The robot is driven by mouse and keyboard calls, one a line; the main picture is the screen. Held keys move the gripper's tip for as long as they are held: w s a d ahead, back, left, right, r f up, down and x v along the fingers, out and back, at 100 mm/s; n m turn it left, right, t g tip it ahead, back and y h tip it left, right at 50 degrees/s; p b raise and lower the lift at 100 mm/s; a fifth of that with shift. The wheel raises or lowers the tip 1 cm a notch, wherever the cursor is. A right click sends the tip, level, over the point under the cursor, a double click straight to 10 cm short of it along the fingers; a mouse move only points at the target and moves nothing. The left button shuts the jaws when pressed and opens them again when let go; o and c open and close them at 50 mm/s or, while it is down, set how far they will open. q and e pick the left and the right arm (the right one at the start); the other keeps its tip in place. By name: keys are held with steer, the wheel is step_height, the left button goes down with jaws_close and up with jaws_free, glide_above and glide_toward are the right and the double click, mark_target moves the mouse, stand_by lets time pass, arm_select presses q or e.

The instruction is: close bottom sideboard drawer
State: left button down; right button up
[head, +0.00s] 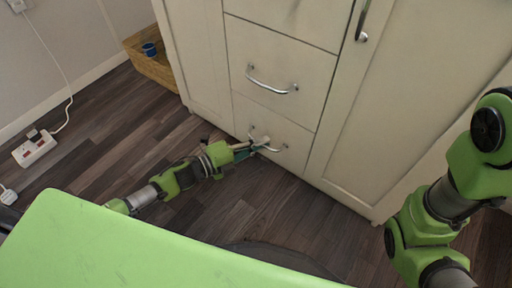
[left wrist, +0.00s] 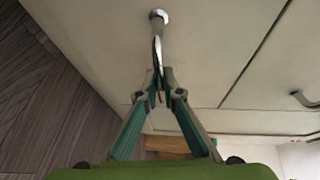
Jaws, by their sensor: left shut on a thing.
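The cream sideboard (head: 330,172) has a bottom drawer (head: 290,133) near the floor in the head view. Its front looks about flush with the fronts around it, and no open gap shows. The drawer's curved metal handle (head: 277,150) meets my left gripper (head: 260,144). In the left wrist view, the fingertips of the left gripper (left wrist: 161,76) close together on the lower end of the handle (left wrist: 158,28). The fingers are shut on it. My right arm shows at the right of the head view, but its gripper is out of frame.
The drawer above has its own handle (head: 271,83) and looks shut. A wooden box (head: 150,66) with a blue cup (head: 149,49) stands left of the sideboard. A power strip (head: 35,149) lies by the left wall. The dark wooden floor (head: 130,110) between is clear.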

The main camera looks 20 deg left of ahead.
arm_select(q)
steer(key=shift+w+a, duration=0.1)
steer(key=shift+w, duration=0.1)
steer(key=c, duration=2.2)
jaws_free()
steer(key=shift+d, duration=0.2)
steer(key=shift+s+a, duration=0.1)
steer(key=v, duration=1.1)
steer(key=shift+s+a, duration=0.25)
steer(key=shift+s, duration=0.05)
